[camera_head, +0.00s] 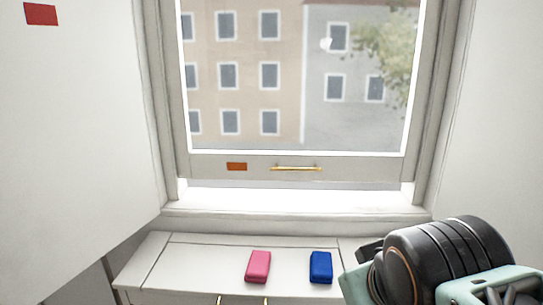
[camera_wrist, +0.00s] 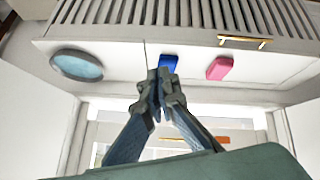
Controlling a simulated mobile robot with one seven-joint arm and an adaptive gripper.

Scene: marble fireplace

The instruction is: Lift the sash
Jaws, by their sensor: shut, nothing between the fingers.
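The window sash (camera_head: 345,169) has a pale bottom rail with a thin brass handle (camera_head: 297,168) and an orange label (camera_head: 236,166) left of it. A bright strip shows between the rail and the sill (camera_head: 300,216), so the sash looks slightly raised. In the wrist view, which is upside down, the handle (camera_wrist: 172,139) shows partly behind my fingers. My gripper (camera_wrist: 160,82) is shut and empty, its tips over the image of the blue block. It is apart from the handle as far as I can tell. The head view shows only my arm at lower right.
A white cabinet top (camera_head: 200,262) below the window holds a pink block (camera_head: 258,266) and a blue block (camera_head: 320,267). A blue-grey oval dish (camera_wrist: 77,65) lies on it too. The cabinet has a brass handle (camera_wrist: 245,41). White walls flank the window.

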